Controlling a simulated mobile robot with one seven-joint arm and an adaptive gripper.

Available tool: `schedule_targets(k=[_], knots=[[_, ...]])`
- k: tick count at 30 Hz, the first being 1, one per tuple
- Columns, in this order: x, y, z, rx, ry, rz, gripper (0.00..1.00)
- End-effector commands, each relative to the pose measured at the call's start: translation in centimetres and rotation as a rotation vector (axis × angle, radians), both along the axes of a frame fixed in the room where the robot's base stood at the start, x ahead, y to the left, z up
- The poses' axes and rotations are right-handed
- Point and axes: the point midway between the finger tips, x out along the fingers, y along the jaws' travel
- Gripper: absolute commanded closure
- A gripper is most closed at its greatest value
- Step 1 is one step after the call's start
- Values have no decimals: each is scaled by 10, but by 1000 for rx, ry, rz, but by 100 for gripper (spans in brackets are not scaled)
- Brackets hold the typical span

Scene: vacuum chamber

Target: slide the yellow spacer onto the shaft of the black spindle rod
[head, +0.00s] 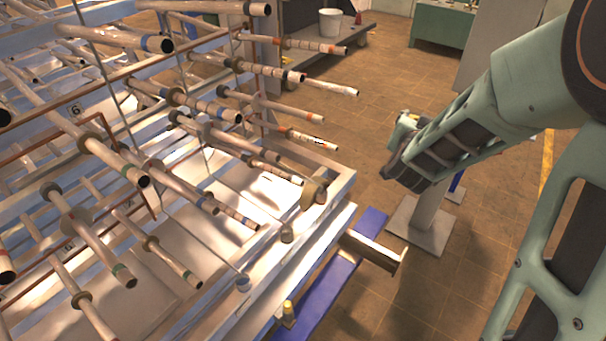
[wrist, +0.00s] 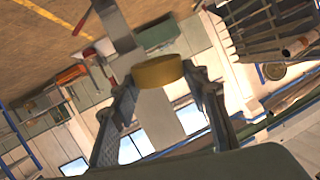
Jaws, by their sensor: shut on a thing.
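In the wrist view the yellow spacer (wrist: 158,71) sits between the two fingertips of my gripper (wrist: 160,76). It looks like a short, thick disc seen from its side; its bore is not visible. In the head view my gripper (head: 398,150) is at the end of the arm, right of the pipe rack and apart from it. A small bit of the yellow spacer (head: 408,118) shows at its far side. I cannot pick out the black spindle rod with certainty among the many rods.
A large rack (head: 335,215) with several banded, protruding pipes fills the left of the head view. A blue beam (head: 318,295) runs below. A grey pedestal (head: 425,222) stands under my gripper. Tiled floor behind is open.

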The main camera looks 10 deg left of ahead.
Motion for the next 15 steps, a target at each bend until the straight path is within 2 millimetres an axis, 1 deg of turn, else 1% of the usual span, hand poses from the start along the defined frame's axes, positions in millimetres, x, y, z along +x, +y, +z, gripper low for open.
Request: schedule_targets(k=[1,8,15], knots=[[2,7,0,37,10,-25,82],[1,28,-4,222,78,-163,82],[-8,56,-13,439,123,-309,82]])
